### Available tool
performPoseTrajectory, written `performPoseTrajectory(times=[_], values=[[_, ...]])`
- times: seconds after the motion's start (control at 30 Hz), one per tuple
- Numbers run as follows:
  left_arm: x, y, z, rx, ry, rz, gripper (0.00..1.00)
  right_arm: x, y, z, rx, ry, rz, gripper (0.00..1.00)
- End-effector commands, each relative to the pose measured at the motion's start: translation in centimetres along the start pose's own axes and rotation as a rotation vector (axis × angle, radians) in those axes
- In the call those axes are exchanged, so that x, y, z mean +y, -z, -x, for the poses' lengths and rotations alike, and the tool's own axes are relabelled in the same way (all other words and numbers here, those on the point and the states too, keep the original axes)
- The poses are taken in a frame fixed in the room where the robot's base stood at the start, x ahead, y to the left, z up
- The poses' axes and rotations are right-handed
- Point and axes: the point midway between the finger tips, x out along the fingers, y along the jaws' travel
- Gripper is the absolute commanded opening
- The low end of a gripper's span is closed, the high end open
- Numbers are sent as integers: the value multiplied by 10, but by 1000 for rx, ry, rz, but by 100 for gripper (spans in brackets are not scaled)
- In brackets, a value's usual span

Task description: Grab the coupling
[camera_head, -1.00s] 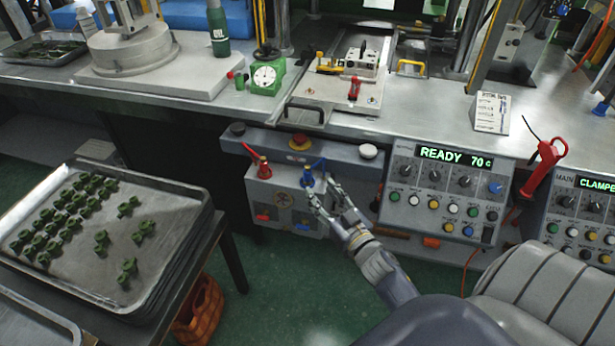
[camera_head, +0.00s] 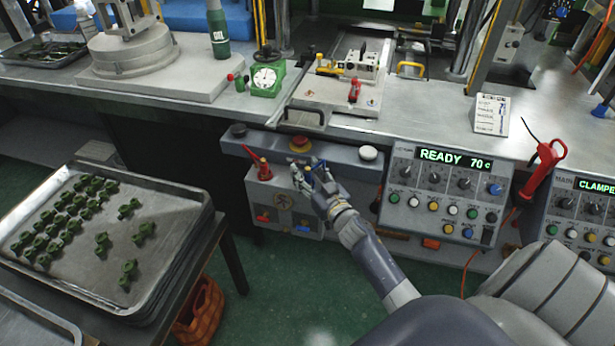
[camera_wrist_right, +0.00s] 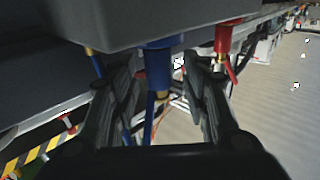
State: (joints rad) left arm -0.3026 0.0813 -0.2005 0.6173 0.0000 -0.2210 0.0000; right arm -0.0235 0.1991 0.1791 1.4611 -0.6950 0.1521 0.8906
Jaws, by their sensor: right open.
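A blue coupling (camera_wrist_right: 158,68) hangs with a blue hose between the spread fingers of my right gripper (camera_wrist_right: 163,90) in the right wrist view. The fingers stand open on either side of it, and I see no clear contact. In the head view my right gripper (camera_head: 312,172) is at the front of the grey machine panel and covers most of the blue coupling. A red coupling (camera_head: 264,169) sits to its left; it also shows in the right wrist view (camera_wrist_right: 223,38), outside the fingers. My left gripper is not in view.
A grey ledge with an orange-red button (camera_head: 300,144) lies just above my right gripper. A control box (camera_head: 446,192) reading READY 70 stands to the right. A tray (camera_head: 165,255) with several green pieces is at left. Green floor is open below.

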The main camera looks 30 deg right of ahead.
Motion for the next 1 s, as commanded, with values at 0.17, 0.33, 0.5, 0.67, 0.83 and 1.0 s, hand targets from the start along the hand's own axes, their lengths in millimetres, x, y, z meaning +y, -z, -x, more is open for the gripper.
performPoseTrajectory(times=[0.17,0.33,0.5,0.67,0.83,1.0], values=[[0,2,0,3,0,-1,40,0,0,0,0,0,0,20],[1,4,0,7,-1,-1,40,0,0,0,0,0,0,0],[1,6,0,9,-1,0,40,0,0,0,1,0,0,0],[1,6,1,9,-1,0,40,0,3,0,1,1,1,0],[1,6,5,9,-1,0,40,0,16,0,2,1,3,0],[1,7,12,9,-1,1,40,0,40,3,1,3,3,0]])
